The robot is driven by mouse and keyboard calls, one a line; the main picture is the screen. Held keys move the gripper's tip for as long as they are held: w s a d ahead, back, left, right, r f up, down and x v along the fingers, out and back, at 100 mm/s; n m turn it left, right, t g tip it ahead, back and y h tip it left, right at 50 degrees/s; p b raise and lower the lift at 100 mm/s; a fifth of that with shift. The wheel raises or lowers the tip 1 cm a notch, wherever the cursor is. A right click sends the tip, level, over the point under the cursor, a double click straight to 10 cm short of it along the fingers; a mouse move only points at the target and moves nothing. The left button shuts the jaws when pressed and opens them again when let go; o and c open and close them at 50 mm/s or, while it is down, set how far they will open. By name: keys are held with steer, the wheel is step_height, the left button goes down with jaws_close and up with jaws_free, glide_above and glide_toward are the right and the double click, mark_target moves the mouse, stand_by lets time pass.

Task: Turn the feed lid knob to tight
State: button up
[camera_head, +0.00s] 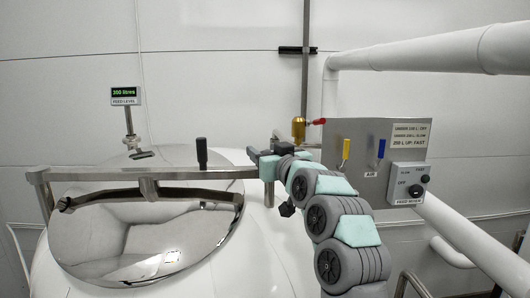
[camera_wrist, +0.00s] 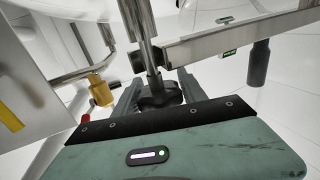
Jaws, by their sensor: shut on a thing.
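The feed lid (camera_head: 150,235) is a shiny steel dome on the white tank, with a steel bar (camera_head: 110,173) across it. My gripper (camera_head: 264,154) is at the right end of this bar. In the wrist view, a black lobed knob (camera_wrist: 158,97) sits on a steel post by the bar's end. The fingers of my gripper (camera_wrist: 160,92) are on either side of the knob, shut on it.
A black upright handle (camera_head: 201,153) rises from the bar. A brass valve (camera_head: 298,130) with a red lever is just behind my gripper. A grey control box (camera_head: 365,160) with yellow and blue levers stands to the right. A level display (camera_head: 124,92) reads 350 litres.

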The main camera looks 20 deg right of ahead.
steer(key=shift+c, duration=0.9)
steer(key=shift+a+f+b, duration=0.1)
steer(key=shift+f+b, duration=0.05)
steer(key=shift+b, duration=0.45)
